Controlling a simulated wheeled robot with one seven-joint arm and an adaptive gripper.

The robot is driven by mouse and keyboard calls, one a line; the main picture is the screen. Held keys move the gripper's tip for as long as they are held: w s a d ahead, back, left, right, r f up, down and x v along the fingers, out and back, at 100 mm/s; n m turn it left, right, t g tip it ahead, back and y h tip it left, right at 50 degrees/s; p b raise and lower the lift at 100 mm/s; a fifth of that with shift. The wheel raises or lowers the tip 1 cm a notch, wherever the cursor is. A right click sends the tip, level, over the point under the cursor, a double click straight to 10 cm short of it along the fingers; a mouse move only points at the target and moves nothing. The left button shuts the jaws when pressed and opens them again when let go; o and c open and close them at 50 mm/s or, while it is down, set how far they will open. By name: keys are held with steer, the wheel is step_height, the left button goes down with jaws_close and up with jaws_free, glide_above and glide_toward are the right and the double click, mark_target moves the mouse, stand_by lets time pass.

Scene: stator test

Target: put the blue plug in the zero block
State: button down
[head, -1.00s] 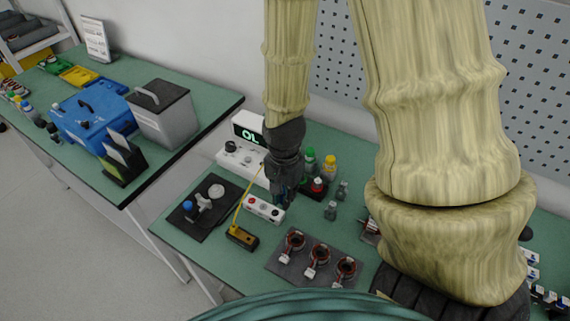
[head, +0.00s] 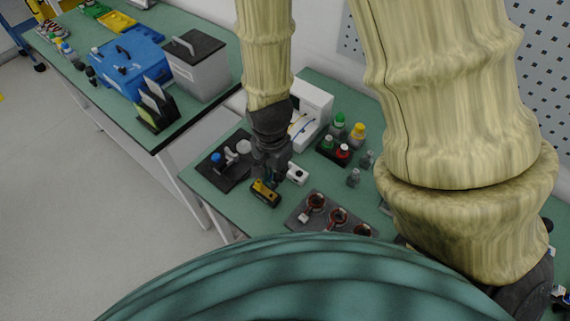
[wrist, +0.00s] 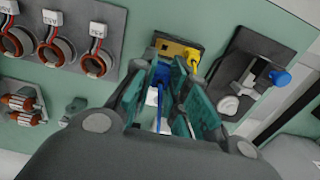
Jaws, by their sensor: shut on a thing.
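The zero block is a small brass-yellow block with dark sides (head: 265,193), on the green bench; it also shows at the top of the wrist view (wrist: 172,47). A yellow plug with a yellow lead (wrist: 194,56) is at its right end in the wrist view. My gripper (wrist: 164,76) is shut on the blue plug (wrist: 161,73), whose blue lead trails back between the fingers. The plug's front end is close to the block's near edge in the picture; I cannot tell whether they touch. In the head view my gripper (head: 270,176) is right at the block and hides the plug.
A dark plate with a blue-knobbed clamp (wrist: 262,72) is beside the zero block. A plate with copper coils (head: 296,218), bottles (head: 339,121) and a white meter (head: 315,103) stand nearby.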

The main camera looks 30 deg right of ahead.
steer(key=shift+a, duration=0.6)
steer(key=shift+f, duration=0.2)
steer(key=shift+f+b, duration=1.05)
steer(key=shift+f, duration=0.9)
steer(key=shift+f+p, duration=0.4)
steer(key=shift+f, duration=0.75)
stand_by(0.8)
steer(key=c, duration=1.3)
jaws_free()
steer(key=shift+r, duration=0.1)
